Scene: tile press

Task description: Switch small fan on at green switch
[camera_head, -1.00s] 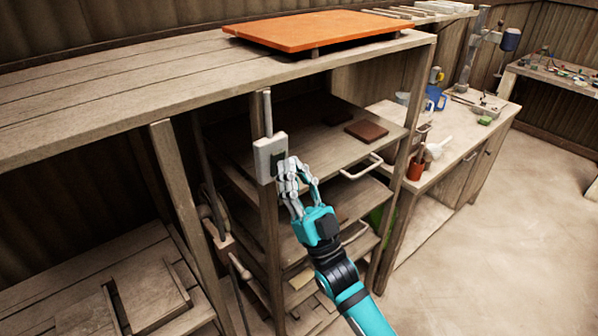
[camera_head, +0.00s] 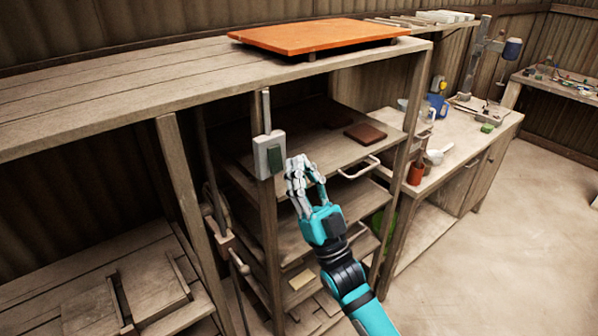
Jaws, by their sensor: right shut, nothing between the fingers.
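The green switch (camera_head: 274,160) sits in a white box (camera_head: 261,157) on the wooden post of the rack. A pale conduit runs up from the box. My right gripper (camera_head: 297,163) is shut and empty, just to the right of the switch, with a narrow gap between them in the picture. Its teal arm comes in from the bottom right. I cannot tell whether the switch is on or off. I see no fan that I can make out clearly. My left gripper is not in view.
A wooden rack with pull-out shelves and a white handle (camera_head: 359,168) stands behind my gripper, a brown tile (camera_head: 366,132) on its upper shelf. An orange board (camera_head: 320,36) lies on top. A workbench (camera_head: 462,150) is at the right, beside open floor.

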